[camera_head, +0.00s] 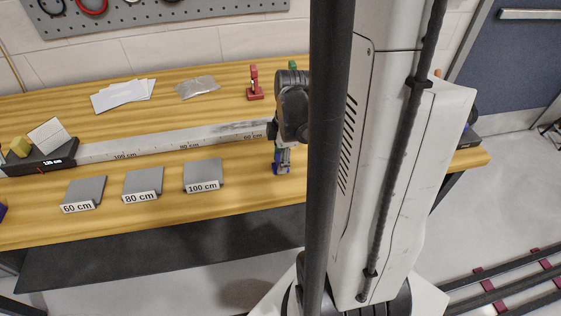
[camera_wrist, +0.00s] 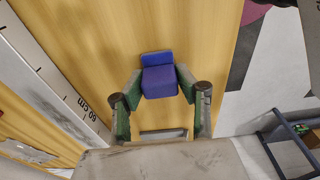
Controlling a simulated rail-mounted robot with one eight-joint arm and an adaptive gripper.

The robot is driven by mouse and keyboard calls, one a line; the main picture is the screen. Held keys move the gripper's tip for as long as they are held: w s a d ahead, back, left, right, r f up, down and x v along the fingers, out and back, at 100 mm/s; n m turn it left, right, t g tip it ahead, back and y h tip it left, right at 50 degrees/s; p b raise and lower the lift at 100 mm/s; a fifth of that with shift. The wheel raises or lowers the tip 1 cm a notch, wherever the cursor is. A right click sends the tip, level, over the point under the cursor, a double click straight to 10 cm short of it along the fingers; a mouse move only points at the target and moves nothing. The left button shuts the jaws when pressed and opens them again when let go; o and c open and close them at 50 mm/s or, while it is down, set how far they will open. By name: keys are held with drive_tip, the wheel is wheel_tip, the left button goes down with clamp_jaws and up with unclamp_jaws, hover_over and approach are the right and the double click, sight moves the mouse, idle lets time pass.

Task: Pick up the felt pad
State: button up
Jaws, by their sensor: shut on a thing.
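A small blue-violet block (camera_wrist: 159,82) with a raised darker back edge sits between the fingertips of my gripper (camera_wrist: 158,88) in the wrist view. My gripper is shut on it from both sides. In the head view its blue shows at the tips of my gripper (camera_head: 282,163), over the front part of the wooden bench, right of the labelled plates. I cannot tell whether the block touches the bench. It may be the felt pad; its material cannot be made out, and no other thing clearly reads as a felt pad.
A scale rail (camera_head: 190,138) runs along the bench (camera_head: 230,192). Grey plates marked 60 cm (camera_head: 84,192), 80 cm (camera_head: 143,182) and 100 cm (camera_head: 203,174) lie in front. A red stand (camera_head: 255,84), clear bag (camera_head: 198,86) and papers (camera_head: 124,95) are behind. My arm hides the right side.

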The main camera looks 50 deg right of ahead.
sight(277, 160)
drive_tip(key=shift+r, duration=0.1)
drive_tip(key=shift+r, duration=0.5)
drive_tip(key=r, duration=0.1)
drive_tip(key=a+r, duration=0.1)
drive_tip(key=r, duration=0.1)
drive_tip(key=shift+s+r+p, duration=0.15)
drive_tip(key=shift+r+p, duration=0.15)
drive_tip(key=shift+p, duration=0.1)
drive_tip(key=s+a+r+p, duration=0.1)
drive_tip(key=s+a+r, duration=0.2)
drive_tip(key=a+r, duration=0.3)
drive_tip(key=a, duration=0.4)
drive_tip(key=shift+a, duration=0.1)
